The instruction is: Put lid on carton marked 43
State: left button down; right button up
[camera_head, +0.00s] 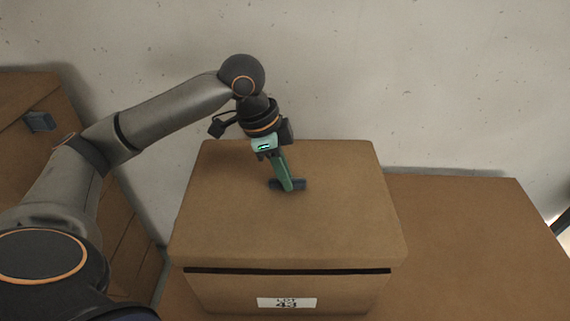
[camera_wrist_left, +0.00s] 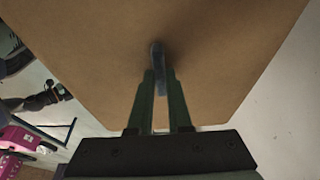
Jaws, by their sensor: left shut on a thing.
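The brown lid (camera_head: 330,215) covers the top of the carton marked 43 (camera_head: 225,297), whose white label (camera_head: 286,303) faces front. A dark gap runs between the lid's front edge and the carton; I cannot tell whether the lid rests or hovers slightly. My left gripper (camera_head: 287,182) is above the lid's middle, shut on its small dark handle (camera_head: 300,184). In the left wrist view, the gripper (camera_wrist_left: 158,85) points at the handle (camera_wrist_left: 157,50), with the lid (camera_wrist_left: 220,55) behind. My right gripper is out of view.
A brown table (camera_head: 460,240) has bare room to the right of the carton. Another brown box-like thing (camera_head: 30,90) with a dark handle (camera_head: 38,121) stands at the left. A pale wall (camera_head: 420,80) is behind. A pink object (camera_wrist_left: 20,140) shows in the left wrist view.

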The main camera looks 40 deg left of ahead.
pick_arm(q)
jog(key=shift+f+b, duration=0.3)
jog(key=shift+f, duration=3)
jog(key=shift+f+p, duration=0.3)
jog(key=shift+f, duration=0.1)
jog(key=shift+c, duration=1.8)
grip_release()
jog(key=shift+r, duration=3.5)
